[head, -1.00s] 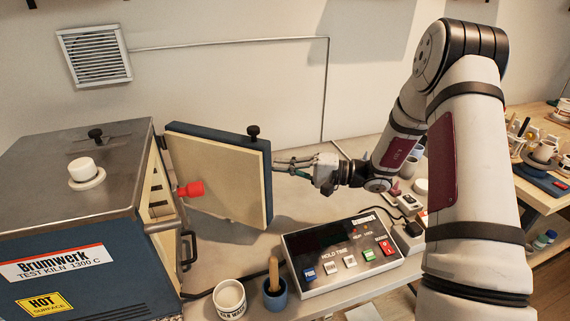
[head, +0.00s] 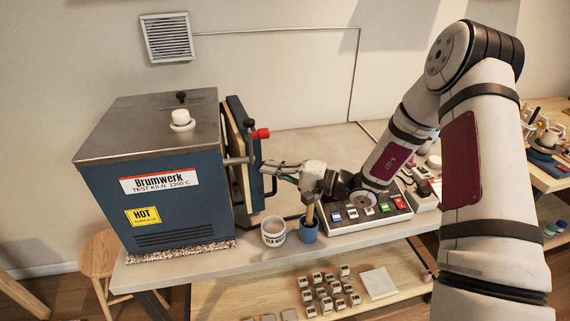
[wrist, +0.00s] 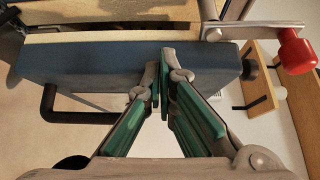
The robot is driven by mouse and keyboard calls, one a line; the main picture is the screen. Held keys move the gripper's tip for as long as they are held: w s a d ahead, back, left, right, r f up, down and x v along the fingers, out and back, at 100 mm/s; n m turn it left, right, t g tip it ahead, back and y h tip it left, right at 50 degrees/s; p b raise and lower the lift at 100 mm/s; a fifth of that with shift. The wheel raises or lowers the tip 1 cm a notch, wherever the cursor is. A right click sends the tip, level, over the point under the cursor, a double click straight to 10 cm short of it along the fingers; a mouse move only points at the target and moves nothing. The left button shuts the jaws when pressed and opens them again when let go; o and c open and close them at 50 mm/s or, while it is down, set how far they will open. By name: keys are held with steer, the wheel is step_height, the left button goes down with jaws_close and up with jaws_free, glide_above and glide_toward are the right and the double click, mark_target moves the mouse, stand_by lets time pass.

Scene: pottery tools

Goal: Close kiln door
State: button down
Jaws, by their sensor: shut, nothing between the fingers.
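The blue kiln (head: 180,180) stands at the left of the bench. Its door (head: 262,190), blue outside with a cream lining, is hinged on the kiln's right side. It stands nearly edge-on in the head view, close to the kiln front and seemingly ajar. A red knob on a metal lever (head: 262,133) shows at its top; the knob also shows in the wrist view (wrist: 296,50). My gripper (head: 268,166) is shut and empty at the door's outer side. In the wrist view, its green fingertips (wrist: 160,78) overlap the blue door panel (wrist: 80,62); contact is unclear.
A white cup (head: 273,232) and a blue cup with a wooden tool (head: 308,228) stand at the bench's front edge, below my gripper. A control box (head: 365,210) with coloured buttons lies to their right. The bench behind the door is clear.

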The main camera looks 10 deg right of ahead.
steer(key=shift+s+a+p, duration=0.2)
steer(key=shift+s+a, duration=0.05)
steer(key=shift+a, duration=0.55)
steer(key=shift+s+a+p, duration=0.2)
steer(key=shift+a, duration=0.6)
